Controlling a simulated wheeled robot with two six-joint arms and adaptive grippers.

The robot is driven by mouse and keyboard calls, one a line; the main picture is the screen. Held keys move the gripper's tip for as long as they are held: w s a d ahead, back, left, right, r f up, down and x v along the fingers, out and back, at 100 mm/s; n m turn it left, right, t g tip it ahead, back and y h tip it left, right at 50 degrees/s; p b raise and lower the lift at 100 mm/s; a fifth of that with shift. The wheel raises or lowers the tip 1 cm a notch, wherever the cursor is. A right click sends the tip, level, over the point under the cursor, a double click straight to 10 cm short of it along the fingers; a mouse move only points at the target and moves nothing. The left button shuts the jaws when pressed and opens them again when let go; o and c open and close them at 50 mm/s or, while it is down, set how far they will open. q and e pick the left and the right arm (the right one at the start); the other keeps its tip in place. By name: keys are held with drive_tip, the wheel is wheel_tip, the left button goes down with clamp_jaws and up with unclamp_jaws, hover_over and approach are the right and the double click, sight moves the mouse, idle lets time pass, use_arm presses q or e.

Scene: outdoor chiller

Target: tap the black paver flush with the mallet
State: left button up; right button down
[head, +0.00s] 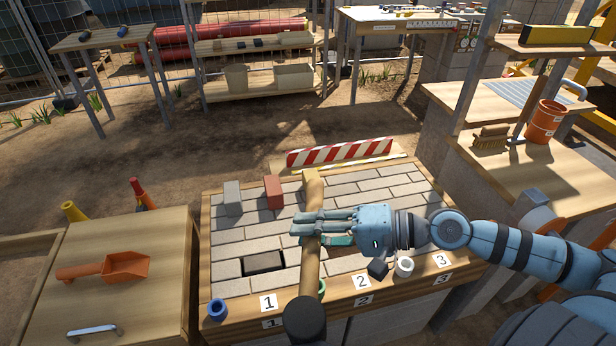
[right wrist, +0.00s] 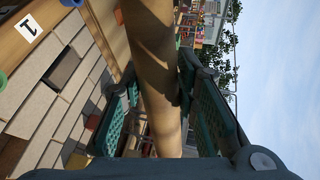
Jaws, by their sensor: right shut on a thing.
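The black paver (head: 263,263) lies among pale pavers at the front left of the paving bed (head: 400,205), behind label 1. Whether it stands proud or flush is hard to tell. It also shows in the right wrist view (right wrist: 62,68). My right gripper (head: 318,228) is shut on the tan wooden handle of the mallet (head: 313,262), above the bed to the right of the black paver. The mallet's dark head (head: 304,320) is at the near end, over the front edge of the bed. In the right wrist view the handle runs between the fingers (right wrist: 165,105). My left gripper is not in view.
A grey block (head: 232,198) and a red block (head: 273,192) stand on the bed's back left. Blue (head: 217,309), green (head: 320,288) and white (head: 404,266) rings sit along its front. A striped barrier (head: 340,152) stands behind. An orange scoop (head: 115,268) lies on the left table.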

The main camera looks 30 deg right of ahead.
sight(318, 192)
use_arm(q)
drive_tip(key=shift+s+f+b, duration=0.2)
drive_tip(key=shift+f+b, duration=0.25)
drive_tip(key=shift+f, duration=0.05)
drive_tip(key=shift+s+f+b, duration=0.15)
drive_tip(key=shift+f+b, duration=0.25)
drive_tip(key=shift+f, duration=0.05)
use_arm(e)
drive_tip(key=w+d+f+m+t+h, duration=0.2)
drive_tip(key=w+d+f+m+h, duration=0.1)
drive_tip(key=w, duration=0.4)
drive_tip(key=w+d+f+m+t+h, duration=0.1)
drive_tip(key=w+d+f+m+h, duration=0.2)
drive_tip(key=w, duration=0.4)
drive_tip(key=w+d+f+m+t+h, duration=0.2)
drive_tip(key=w+d+f+m+h, duration=0.1)
drive_tip(key=w, duration=0.4)
drive_tip(key=shift+m+t, duration=0.3)
drive_tip(key=shift+m, duration=0.4)
drive_tip(key=shift+d, duration=0.1)
use_arm(q)
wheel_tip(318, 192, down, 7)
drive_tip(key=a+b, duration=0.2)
drive_tip(key=b, duration=0.5)
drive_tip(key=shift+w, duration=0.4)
use_arm(e)
wheel_tip(318, 192, down, 9)
drive_tip(key=n, duration=0.1)
